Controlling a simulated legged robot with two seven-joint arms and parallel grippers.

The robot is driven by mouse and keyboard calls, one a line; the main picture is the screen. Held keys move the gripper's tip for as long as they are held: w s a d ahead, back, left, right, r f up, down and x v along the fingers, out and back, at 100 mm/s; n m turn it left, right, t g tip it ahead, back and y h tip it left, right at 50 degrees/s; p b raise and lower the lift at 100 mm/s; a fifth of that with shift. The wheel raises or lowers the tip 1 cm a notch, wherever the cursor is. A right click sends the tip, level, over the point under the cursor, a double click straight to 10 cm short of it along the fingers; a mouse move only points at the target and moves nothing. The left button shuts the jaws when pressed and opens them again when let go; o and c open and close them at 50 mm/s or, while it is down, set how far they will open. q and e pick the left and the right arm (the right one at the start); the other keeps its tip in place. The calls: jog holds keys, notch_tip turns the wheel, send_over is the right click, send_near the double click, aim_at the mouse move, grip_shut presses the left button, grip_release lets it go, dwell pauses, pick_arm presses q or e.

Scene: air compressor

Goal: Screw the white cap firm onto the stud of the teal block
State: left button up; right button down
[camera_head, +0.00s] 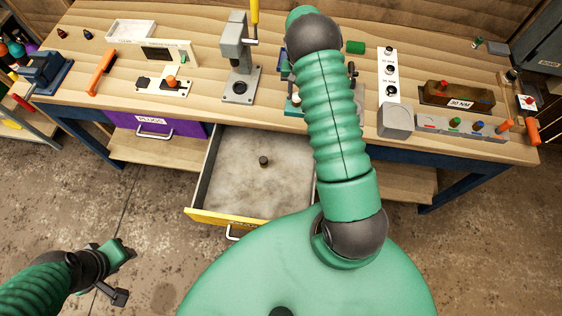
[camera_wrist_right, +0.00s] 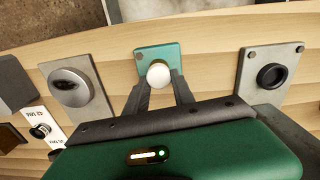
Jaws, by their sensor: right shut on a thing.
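The teal block (camera_wrist_right: 151,52) lies on the bench, bolted at its corners, near the middle top of the right wrist view. The round white cap (camera_wrist_right: 158,74) is over the near part of the block, and it hides the stud. My right gripper (camera_wrist_right: 160,80) has its two dark fingers on either side of the cap and is shut on it. I cannot tell how far down the cap sits. In the head view my right arm covers most of this spot. My left gripper (camera_head: 115,275) hangs over the floor at the lower left, away from the bench; its jaw opening is unclear.
Grey plates with a dark ring (camera_wrist_right: 271,76) and a metal knob (camera_wrist_right: 69,82) flank the block. A grey press (camera_head: 238,62) stands left of my arm. A drawer (camera_head: 262,178) with a dark round piece is pulled out in front. A tool rack (camera_head: 455,130) is at right.

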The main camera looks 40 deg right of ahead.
jog(key=shift+f, duration=0.3)
jog(key=c, duration=1)
grip_release()
jog(key=shift+o, duration=1.3)
